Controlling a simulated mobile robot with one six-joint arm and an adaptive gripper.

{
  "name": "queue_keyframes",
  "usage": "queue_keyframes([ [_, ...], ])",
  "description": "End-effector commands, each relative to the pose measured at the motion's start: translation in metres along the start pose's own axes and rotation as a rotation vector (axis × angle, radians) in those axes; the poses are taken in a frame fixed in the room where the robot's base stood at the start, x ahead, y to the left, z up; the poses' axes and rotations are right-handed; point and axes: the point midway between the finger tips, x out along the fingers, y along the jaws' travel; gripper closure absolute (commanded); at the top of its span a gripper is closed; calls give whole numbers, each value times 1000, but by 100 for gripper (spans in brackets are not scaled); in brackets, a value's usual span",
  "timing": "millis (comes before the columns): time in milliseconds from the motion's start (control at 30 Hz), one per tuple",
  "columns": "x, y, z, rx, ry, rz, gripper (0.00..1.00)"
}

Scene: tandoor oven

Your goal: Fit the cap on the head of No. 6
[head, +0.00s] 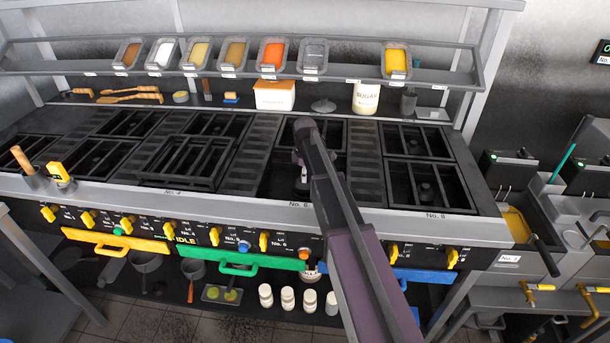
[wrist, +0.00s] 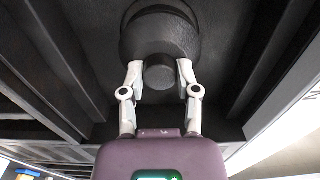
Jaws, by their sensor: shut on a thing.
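My gripper (wrist: 160,82) is shut on a dark knob, which I take to be part of the cap (wrist: 160,73), with one pale finger on each side. A wider dark round body (wrist: 160,32) lies just beyond the knob. I cannot tell whether this is the cap's disc or the burner head of No. 6, or whether cap and head touch. In the head view my gripper (head: 300,172) is low inside the No. 6 bay (head: 272,186), behind its label. My arm hides much of that bay, including most of the burner head.
The front part of No. 6 has no grate over it. A raised grate (head: 186,161) sits over No. 4 to the left. Grates of No. 8 (head: 425,187) flank the right. A shelf with several containers, a white tub (head: 274,95) and a sugar jar (head: 366,98) stand behind.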

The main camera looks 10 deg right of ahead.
Motion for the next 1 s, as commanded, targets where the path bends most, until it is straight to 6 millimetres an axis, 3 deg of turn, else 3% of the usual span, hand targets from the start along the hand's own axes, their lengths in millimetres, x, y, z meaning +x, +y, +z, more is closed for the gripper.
queue_keyframes([
  [300,7,0,0,0,0,0,100],
  [333,6,0,0,0,0,0,55],
  [467,6,0,0,0,0,0,18],
  [1000,1,0,0,0,0,0,18],
])
